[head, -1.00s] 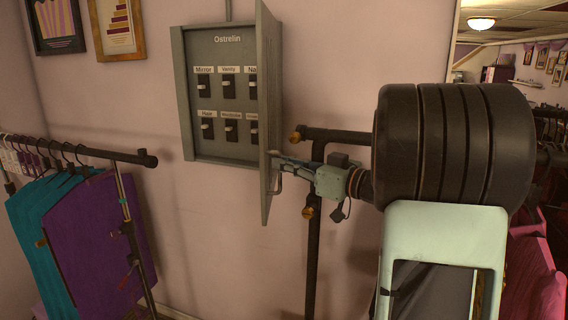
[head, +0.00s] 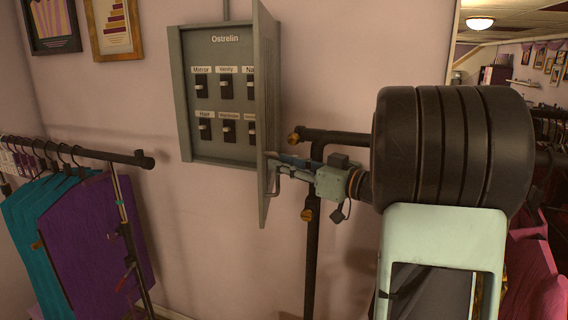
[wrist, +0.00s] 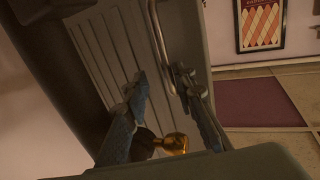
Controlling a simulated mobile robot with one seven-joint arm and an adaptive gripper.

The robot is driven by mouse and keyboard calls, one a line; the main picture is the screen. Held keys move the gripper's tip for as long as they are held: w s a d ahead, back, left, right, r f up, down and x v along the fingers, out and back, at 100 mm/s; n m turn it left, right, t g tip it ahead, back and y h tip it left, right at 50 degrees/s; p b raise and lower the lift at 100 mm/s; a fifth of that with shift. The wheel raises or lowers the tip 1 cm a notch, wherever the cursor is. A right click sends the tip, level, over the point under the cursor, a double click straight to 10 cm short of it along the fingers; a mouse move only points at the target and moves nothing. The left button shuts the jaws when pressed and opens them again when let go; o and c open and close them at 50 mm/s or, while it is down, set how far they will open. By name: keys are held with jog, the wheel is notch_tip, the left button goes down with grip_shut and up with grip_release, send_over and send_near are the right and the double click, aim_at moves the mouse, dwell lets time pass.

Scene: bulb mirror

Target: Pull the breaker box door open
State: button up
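The grey breaker box (head: 186,100) is on the wall, left of centre in the head view. Its door (head: 265,110) stands swung well out, seen nearly edge-on, and switches show inside. The metal door handle (head: 272,180) is low on the door's right face. My gripper (head: 279,164) is at the door's right side by the handle. In the wrist view the fingers are spread wide apart, with the handle (wrist: 180,78) close to the right finger. Whether that finger touches it I cannot tell. The ribbed grey surface beyond the fingers appears to be the door (wrist: 120,45).
A black rail stand with brass knobs (head: 313,240) stands below and behind my gripper. A clothes rack (head: 100,152) with teal and purple garments is at the left. A mirror (head: 510,65) is at the right. Bare wall lies below the box.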

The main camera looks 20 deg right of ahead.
jog(key=v, duration=1.1)
jog(key=shift+s+d, duration=0.25)
jog(key=shift+s, duration=0.1)
